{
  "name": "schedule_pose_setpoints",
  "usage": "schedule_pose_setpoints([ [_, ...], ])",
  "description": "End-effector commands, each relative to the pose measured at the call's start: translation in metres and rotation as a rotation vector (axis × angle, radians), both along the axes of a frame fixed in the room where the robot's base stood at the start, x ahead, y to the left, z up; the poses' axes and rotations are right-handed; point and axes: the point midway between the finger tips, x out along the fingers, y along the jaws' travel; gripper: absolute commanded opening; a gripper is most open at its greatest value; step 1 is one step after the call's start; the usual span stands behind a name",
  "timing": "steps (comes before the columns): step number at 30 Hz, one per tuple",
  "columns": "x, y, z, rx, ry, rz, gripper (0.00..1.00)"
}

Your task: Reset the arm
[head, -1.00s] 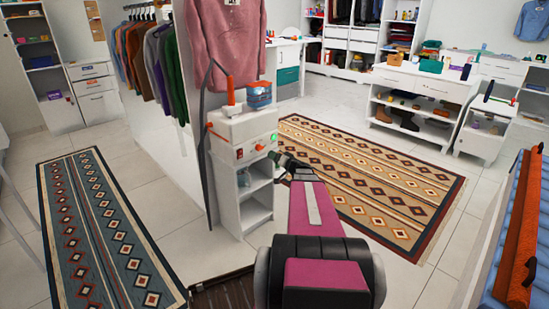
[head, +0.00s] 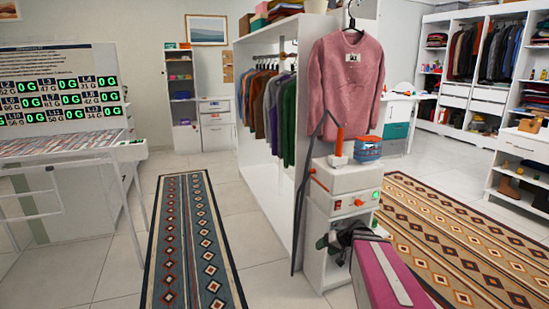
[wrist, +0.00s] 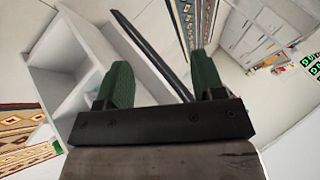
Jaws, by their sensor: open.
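My gripper (head: 347,234) is low in the head view, in front of the white shelf cabinet (head: 318,272). Its green fingers stand wide apart in the wrist view (wrist: 160,78), with nothing clasped between them. A long dark strip (head: 299,205) hangs beside the cabinet; in the wrist view it (wrist: 150,52) crosses the gap between the fingers. I cannot tell how far it lies beyond them. My pink arm link shows at the lower right of the head view.
A pink sweater (head: 345,82) hangs above. A clothes rack (head: 270,105) stands behind. Patterned rugs (head: 195,245) lie on both sides. A display stand (head: 60,95) is at left.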

Motion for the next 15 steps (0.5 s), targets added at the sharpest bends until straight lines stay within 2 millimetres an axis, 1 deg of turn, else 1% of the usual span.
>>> schedule_pose_setpoints([
  [1, -0.019, 0.012, -0.002, -0.055, 0.057, 0.020, 0.62],
  [3, -0.040, 0.022, -0.007, -0.143, 0.140, 0.033, 0.62],
  [6, -0.067, 0.030, -0.010, -0.279, 0.240, 0.035, 0.62],
  [10, -0.094, 0.031, -0.010, -0.446, 0.328, 0.010, 0.62],
  [12, -0.104, 0.030, -0.008, -0.518, 0.357, -0.007, 0.62],
  [15, -0.112, 0.028, -0.006, -0.591, 0.379, -0.029, 0.62],
])
